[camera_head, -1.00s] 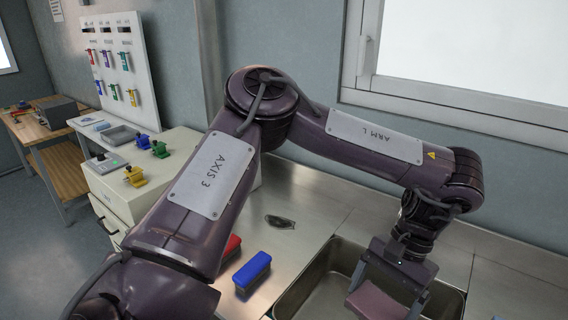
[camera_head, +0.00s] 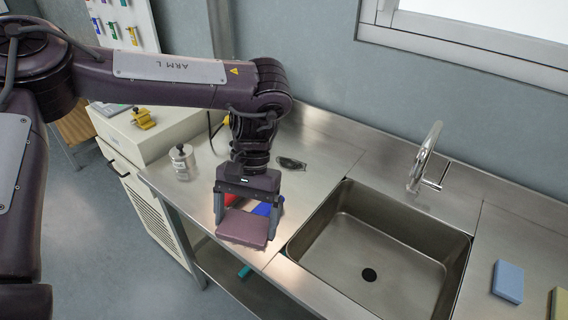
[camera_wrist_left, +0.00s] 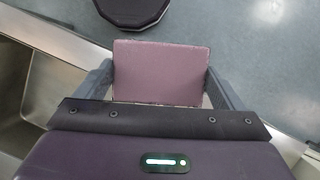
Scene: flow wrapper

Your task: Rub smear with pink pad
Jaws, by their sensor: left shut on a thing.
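The pink pad (camera_head: 243,229) is held between the fingers of my left gripper (camera_head: 247,218), over the front part of the steel counter left of the sink. It also shows in the left wrist view (camera_wrist_left: 160,72), flat and gripped at both sides. I cannot tell whether it touches the counter. The dark smear (camera_head: 291,163) lies on the counter behind and right of the gripper, apart from the pad. My right gripper is not in view.
The sink (camera_head: 350,245) with its tap (camera_head: 424,160) is right of the pad. Red (camera_head: 232,199) and blue (camera_head: 262,209) blocks sit partly hidden behind the gripper. A light-blue sponge (camera_head: 508,281) lies far right.

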